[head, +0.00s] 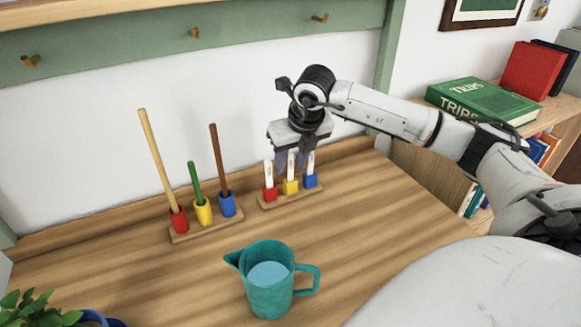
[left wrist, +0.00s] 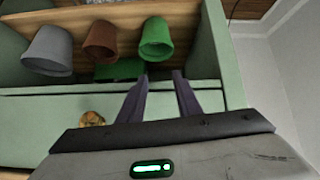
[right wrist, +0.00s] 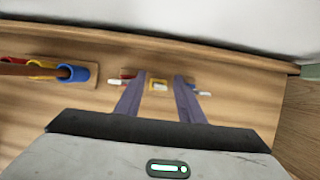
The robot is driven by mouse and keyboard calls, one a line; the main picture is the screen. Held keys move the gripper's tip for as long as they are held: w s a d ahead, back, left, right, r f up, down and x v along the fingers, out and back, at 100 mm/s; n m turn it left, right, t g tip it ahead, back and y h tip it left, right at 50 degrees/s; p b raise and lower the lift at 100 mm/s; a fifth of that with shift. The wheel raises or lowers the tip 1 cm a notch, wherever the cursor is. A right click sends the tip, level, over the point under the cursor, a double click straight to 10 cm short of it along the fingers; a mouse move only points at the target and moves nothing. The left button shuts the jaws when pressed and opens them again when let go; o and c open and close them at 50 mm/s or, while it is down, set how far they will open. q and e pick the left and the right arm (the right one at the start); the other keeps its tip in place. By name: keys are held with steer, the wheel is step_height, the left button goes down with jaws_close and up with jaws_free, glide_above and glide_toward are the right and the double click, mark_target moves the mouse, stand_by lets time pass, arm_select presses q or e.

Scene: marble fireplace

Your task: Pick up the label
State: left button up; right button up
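Three white labels stand upright in small holders on a short wooden base (head: 292,197): a label (head: 268,174) in the red holder (head: 270,194), a label (head: 291,166) in the yellow holder (head: 291,187) and a label (head: 311,162) in the blue holder (head: 310,180). My right gripper (head: 292,163) points down at them from above. In the right wrist view its fingers (right wrist: 160,77) are apart, with the yellow holder (right wrist: 159,89) between them; I cannot tell whether they touch its label. My left gripper (left wrist: 162,75) is open and empty, outside the head view.
A rack (head: 207,231) with long sticks in red, yellow and blue cups stands to the left. A teal jug (head: 269,281) stands in front. A plant (head: 35,308) is at the lower left. In the left wrist view, several pots (left wrist: 157,38) sit on a shelf.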

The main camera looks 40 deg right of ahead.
jaws_close()
